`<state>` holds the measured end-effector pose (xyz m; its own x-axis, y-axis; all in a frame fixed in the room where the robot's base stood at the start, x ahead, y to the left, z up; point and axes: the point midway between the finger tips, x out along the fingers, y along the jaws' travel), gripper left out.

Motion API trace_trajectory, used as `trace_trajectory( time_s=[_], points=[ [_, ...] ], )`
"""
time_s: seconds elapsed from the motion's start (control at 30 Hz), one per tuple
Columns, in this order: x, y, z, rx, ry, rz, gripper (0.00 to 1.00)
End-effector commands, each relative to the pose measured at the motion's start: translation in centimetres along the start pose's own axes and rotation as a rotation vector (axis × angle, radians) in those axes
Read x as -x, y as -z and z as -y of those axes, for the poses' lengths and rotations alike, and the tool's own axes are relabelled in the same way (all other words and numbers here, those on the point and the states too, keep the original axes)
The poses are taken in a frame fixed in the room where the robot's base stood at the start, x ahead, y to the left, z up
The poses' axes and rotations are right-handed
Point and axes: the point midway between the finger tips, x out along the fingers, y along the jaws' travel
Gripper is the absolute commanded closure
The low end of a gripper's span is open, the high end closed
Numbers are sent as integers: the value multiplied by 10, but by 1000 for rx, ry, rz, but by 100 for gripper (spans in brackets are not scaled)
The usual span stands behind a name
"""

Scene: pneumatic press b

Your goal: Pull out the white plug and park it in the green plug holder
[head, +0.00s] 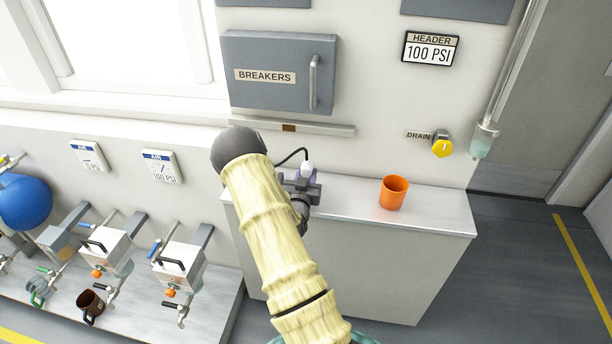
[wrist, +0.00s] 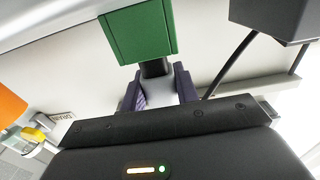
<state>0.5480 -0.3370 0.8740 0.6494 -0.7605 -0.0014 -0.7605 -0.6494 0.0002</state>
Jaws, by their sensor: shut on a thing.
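My gripper (wrist: 160,92) is shut on the white plug (wrist: 158,93), which sits between its two purple fingers. The plug also shows in the head view (head: 307,169), held over the back of the grey counter beside my arm. The green plug holder (wrist: 138,34) appears as a green block just beyond the plug in the wrist view. A short black part lies between plug and block; I cannot tell whether it touches the block. In the head view I cannot make out the green holder; my arm covers part of that area. A black cable (head: 293,155) runs near the plug.
An orange cup (head: 394,192) stands on the counter (head: 440,213) to the right of my gripper. A dark grey box (wrist: 272,16) is at the upper right in the wrist view. The breakers cabinet (head: 275,95) and a yellow drain knob (head: 442,148) are on the wall.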

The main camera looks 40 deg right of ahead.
Motion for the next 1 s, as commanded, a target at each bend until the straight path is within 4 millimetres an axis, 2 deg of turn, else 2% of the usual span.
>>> trace_trajectory(
  time_s=[0.93,0.97,1.0],
  points=[
    [0,-20,0,0,0,-1,93],
    [0,-19,0,0,0,-1,64],
    [0,-18,0,0,0,-1,56]
  ],
)
